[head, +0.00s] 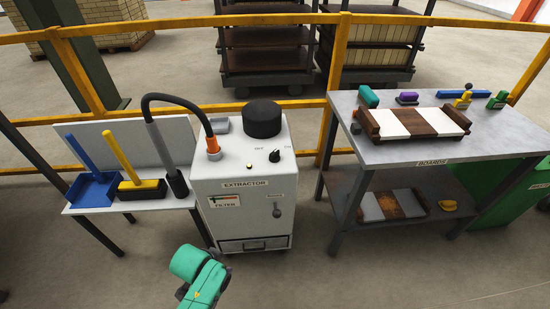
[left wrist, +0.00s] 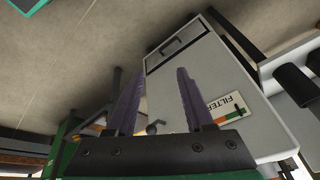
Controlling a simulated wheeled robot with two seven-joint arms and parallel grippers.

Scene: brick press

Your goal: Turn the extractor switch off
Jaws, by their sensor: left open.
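The extractor (head: 243,235) is a white cabinet with a black drum on top, labelled EXTRACTOR. Its black rotary switch (head: 275,156) sits on the sloped top panel between two small printed marks; its pointer seems turned towards the right mark, but it is small. The switch does not clearly show there. My right gripper is out of view.
A black hose with an orange cuff (head: 212,143) rises from the extractor's top left. A lever (head: 276,210) is on its front. A side shelf (head: 150,204) holds a dustpan and brush. The boards table (head: 390,154) stands right. A yellow rail (head: 305,104) runs behind.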

